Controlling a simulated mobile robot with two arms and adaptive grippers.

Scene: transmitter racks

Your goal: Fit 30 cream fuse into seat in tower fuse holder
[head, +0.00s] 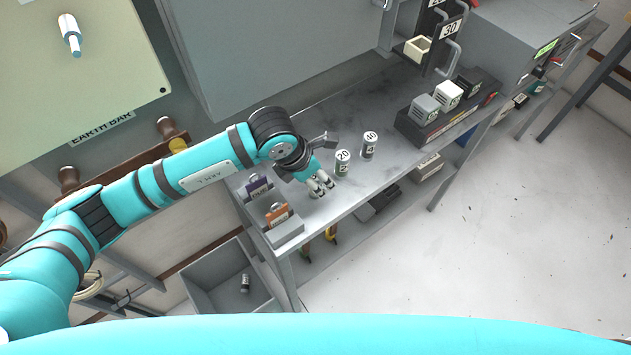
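My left gripper (321,185) points down over the near part of the grey bench top, left of two standing cylinders. A small pale shape (315,193) shows at its fingertips; it may be the cream fuse, but the fingers hide most of it. I cannot tell whether they grip it. The cylinder marked 20 (342,163) and the cylinder marked 40 (369,146) stand upright to the right. My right gripper is not in view.
A dark rack (409,130) with grey, cream and black blocks stands on the bench's right. Below, a grey bin (205,285) holds a small cylinder (244,284).

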